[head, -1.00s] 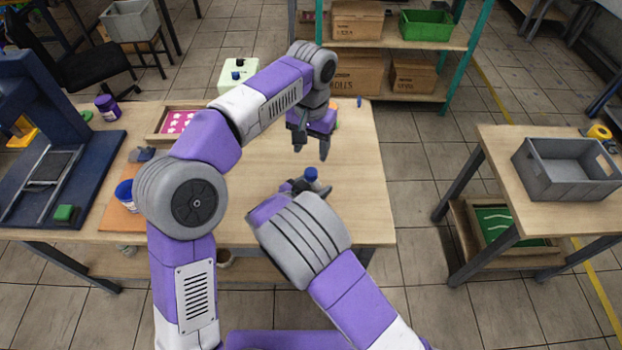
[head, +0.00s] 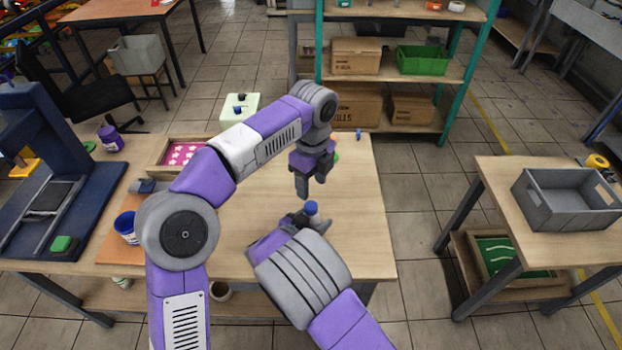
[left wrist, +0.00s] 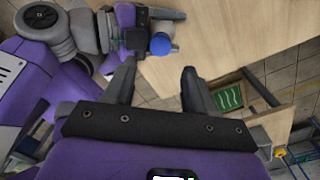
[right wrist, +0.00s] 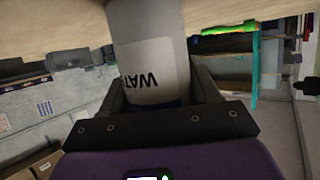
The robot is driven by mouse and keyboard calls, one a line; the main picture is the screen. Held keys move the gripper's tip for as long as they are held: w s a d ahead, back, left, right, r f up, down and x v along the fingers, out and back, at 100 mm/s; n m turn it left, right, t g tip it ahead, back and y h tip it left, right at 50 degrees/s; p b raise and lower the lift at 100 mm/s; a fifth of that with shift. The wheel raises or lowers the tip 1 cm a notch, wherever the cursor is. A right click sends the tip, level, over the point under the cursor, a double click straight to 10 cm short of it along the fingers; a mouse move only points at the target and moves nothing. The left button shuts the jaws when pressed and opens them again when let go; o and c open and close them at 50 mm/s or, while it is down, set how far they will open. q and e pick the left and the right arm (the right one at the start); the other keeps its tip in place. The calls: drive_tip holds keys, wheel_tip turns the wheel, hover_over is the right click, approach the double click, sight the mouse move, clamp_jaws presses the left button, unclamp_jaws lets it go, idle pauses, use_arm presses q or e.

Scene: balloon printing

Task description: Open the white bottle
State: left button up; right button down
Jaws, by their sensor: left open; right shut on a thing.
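The white bottle with a blue cap (head: 311,208) stands above the front part of the table in the head view. My right gripper (head: 298,220) is shut around its body and hides most of it. In the right wrist view the white body (right wrist: 150,50) with dark label letters sits between the fingers. My left gripper (head: 312,188) is open and empty, fingers pointing down, above and slightly behind the cap. In the left wrist view the blue cap (left wrist: 160,45) shows just beyond the open fingertips (left wrist: 157,70), apart from them.
The wooden table (head: 355,225) is clear around the bottle. A pink patterned tray (head: 180,154), a blue-and-white container (head: 126,226) and a dark blue press (head: 45,170) are at left. A grey crate (head: 566,200) stands on the right side table.

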sight(311, 205)
use_arm(q)
drive_tip(key=m, duration=0.7)
drive_tip(key=shift+m, duration=0.4)
drive_tip(key=m, duration=0.6)
drive_tip(key=shift+a+r, duration=0.1)
drive_tip(key=shift+f+m, duration=0.3)
drive_tip(key=shift+f, duration=3.7)
drive_tip(key=c, duration=0.9)
drive_tip(key=o, duration=1)
drive_tip(key=shift+c, duration=0.2)
